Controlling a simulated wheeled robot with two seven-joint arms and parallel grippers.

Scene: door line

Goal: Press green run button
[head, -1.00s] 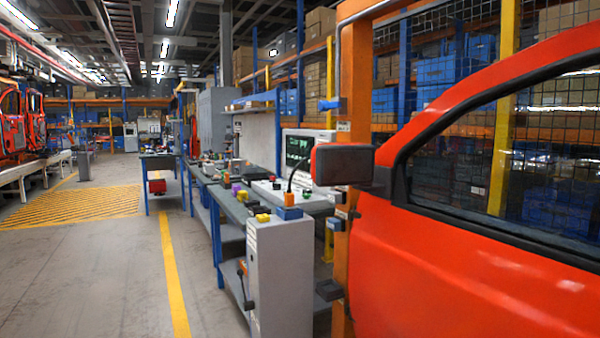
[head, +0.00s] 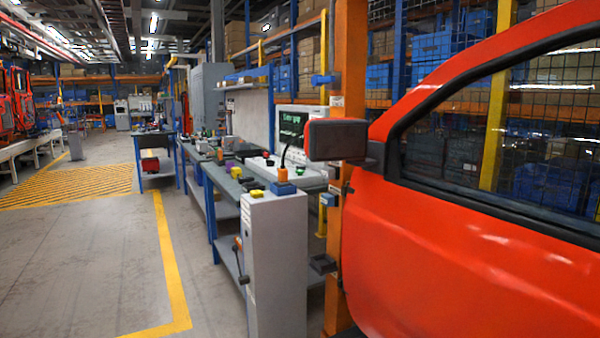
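A small green button (head: 299,171) shows on the sloped white control panel (head: 310,181) of a console right of the middle. Red and dark buttons (head: 268,158) sit on the same panel to its left. The console's monitor (head: 293,122), with green text on a dark screen, stands behind the panel. The green button is small, and any label on it is too small to read. A dark cable and an orange-and-blue device (head: 283,182) stand in front of part of the panel. Neither of my grippers is in view.
A grey cabinet (head: 275,260) with a side lever stands before the console. A red car door (head: 460,240) with its mirror (head: 335,139) fills the right side, beside an orange post (head: 344,230). Workbenches (head: 232,178) run behind. The floor (head: 80,270) at left is clear.

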